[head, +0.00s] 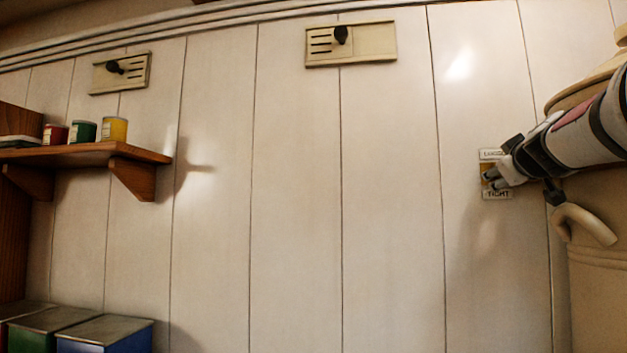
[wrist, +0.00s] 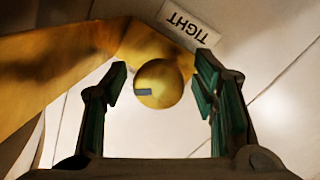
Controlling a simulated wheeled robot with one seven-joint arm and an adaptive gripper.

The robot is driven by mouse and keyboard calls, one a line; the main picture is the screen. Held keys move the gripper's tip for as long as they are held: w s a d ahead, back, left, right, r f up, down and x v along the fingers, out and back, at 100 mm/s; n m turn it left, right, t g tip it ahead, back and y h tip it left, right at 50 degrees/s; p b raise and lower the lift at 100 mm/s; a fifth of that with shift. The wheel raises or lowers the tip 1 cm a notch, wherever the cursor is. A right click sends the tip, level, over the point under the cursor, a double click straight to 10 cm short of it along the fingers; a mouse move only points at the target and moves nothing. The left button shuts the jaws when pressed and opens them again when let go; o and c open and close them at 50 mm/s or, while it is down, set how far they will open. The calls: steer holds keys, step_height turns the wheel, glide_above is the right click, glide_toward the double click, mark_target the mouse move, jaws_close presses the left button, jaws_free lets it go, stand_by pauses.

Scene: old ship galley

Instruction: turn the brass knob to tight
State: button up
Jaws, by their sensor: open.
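The round brass knob (wrist: 165,77) shows in the wrist view, with a small grey mark on its face left of centre. It sits on a brass plate (wrist: 150,45). A white label reading TIGHT (wrist: 188,24) is above the knob there, turned upside down. My gripper (wrist: 161,78) is open, with one finger on each side of the knob and a gap on both sides. In the head view my gripper (head: 490,180) is at the wall at right and hides the knob. The TIGHT label (head: 497,195) shows below it, and a partly hidden label (head: 491,154) above.
A cream cylindrical vessel (head: 597,270) with a curved spout (head: 585,222) stands at right, close to my arm. A wooden shelf (head: 85,154) with several tins is at left. Two vents (head: 375,46) (head: 135,78) are high on the panelled wall. The middle wall is clear.

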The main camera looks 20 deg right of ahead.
steer(key=c, duration=1.2)
steer(key=shift+m, duration=0.3)
steer(key=m+p, duration=0.2)
steer(key=shift+s+r+m+y, duration=0.1)
steer(key=shift+m+y, duration=0.2)
steer(key=m+p, duration=0.1)
steer(key=m, duration=0.3)
steer(key=shift+y, duration=0.4)
steer(key=m, duration=0.4)
steer(key=shift+y, duration=0.4)
steer(key=shift+m+y, duration=0.4)
steer(key=shift+m, duration=1.4)
